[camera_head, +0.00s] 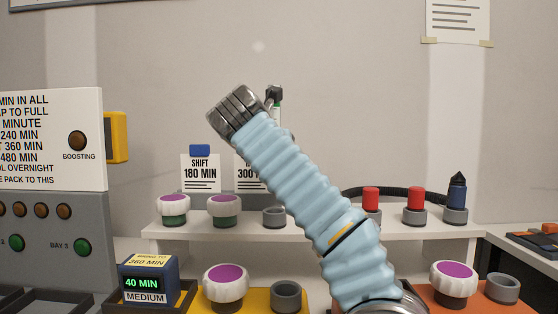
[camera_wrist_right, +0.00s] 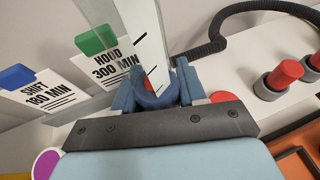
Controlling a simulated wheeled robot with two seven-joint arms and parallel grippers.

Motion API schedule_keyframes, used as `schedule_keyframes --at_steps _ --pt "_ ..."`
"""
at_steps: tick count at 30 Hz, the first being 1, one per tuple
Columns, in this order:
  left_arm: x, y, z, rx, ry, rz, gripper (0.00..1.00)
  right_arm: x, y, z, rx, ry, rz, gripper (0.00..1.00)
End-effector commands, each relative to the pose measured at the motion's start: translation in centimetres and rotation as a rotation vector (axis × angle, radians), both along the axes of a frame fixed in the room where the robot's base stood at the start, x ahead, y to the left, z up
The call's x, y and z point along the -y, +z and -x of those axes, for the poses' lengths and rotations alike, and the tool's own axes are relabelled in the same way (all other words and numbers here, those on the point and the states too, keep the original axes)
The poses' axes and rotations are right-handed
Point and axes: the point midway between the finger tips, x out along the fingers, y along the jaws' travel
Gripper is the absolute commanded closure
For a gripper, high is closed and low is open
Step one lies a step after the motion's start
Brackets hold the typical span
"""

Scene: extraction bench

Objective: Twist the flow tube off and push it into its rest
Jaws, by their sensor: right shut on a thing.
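My right gripper (camera_wrist_right: 156,88) is shut on the flow tube (camera_wrist_right: 143,45), a clear tube with a white, black-marked scale. Its blue fingers sit on either side of the tube's blue collar (camera_wrist_right: 158,97). The tube's lower end is hidden by the gripper body, so I cannot tell whether it is seated in anything. In the head view my right arm reaches up and left across the middle. I cannot make out which holder is the tube's rest. My left gripper is not in view.
Behind stand the shift card (camera_head: 200,173) and the hood card (camera_wrist_right: 112,68). A black hose (camera_wrist_right: 240,20) curves behind the red-topped posts (camera_head: 415,198). Purple-topped knobs (camera_head: 226,282), grey cups (camera_head: 286,296) and a timer block (camera_head: 148,285) stand in front.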

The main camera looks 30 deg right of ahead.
Motion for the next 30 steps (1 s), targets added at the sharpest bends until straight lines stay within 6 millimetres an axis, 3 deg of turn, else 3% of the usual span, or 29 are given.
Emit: schedule_keyframes --at_steps 11,30 --pt "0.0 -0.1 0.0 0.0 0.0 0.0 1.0 -0.1 -0.1 0.1 0.001 0.001 0.0 1.0" --pt "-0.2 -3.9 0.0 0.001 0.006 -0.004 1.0 0.0 -5.4 0.1 0.0 0.0 0.0 1.0"
